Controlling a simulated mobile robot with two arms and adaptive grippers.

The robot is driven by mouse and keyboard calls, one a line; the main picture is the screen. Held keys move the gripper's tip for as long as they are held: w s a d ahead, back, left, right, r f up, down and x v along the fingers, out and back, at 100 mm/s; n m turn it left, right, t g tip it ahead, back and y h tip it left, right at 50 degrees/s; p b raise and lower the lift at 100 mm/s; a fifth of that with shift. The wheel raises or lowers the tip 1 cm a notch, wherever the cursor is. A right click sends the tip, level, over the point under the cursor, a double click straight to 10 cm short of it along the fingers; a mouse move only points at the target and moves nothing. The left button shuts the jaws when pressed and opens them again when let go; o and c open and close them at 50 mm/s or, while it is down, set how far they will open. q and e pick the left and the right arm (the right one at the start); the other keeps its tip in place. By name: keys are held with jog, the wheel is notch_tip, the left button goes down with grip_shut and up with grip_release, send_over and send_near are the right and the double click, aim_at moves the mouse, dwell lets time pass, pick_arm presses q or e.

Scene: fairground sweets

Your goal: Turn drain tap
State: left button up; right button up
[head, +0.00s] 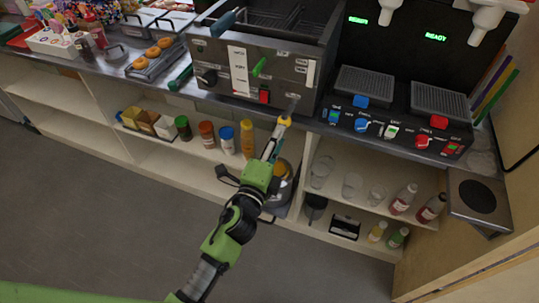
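A dark fryer unit (225,60) stands on the counter at the top centre. Its front carries a green handle (259,66), a red switch (264,96) and a black knob (208,77). A small grey lever (292,103), likely the drain tap, sticks out at the lower right of the front. My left gripper (284,122) reaches up from below, its yellow tip just under this lever. I cannot tell whether they touch or how far the fingers are apart. A pot (284,170) with amber colour stands below, partly hidden by my gripper. My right gripper is out of view.
A control panel with blue and red knobs (422,141) is right of the fryer. Shelves below hold several bottles, jars (226,138) and glasses (353,185). A doughnut tray (150,62) lies left on the counter. The floor (100,215) at left is clear.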

pick_arm(q)
jog(key=v, duration=0.9)
jog(key=shift+s, duration=0.3)
jog(key=shift+a, duration=0.1)
jog(key=s+a+f+n+g+y, duration=0.1)
jog(key=s+a+f+n+g, duration=0.25)
jog(key=f, duration=0.95)
jog(key=s+a+f+n+g+y, duration=0.1)
jog(key=s+a+f+n+g, duration=0.3)
jog(key=f, duration=0.8)
jog(key=s+a+f+n+g+y, duration=0.15)
jog(key=s+f, duration=0.35)
jog(key=f, duration=0.8)
jog(key=s+a+f+n+g, duration=0.2)
jog(key=s+f, duration=0.3)
jog(key=s, duration=0.4)
jog(key=s+a+f+n+g+y, duration=0.1)
jog(key=s+a+f+n+g, duration=0.1)
jog(key=s+a+f+n, duration=0.3)
jog(key=s+a+f+n+g+y, duration=0.1)
jog(key=s+a+f+n+g, duration=0.2)
jog(key=s+f, duration=0.4)
jog(key=s+a, duration=0.1)
jog(key=s, duration=0.6)
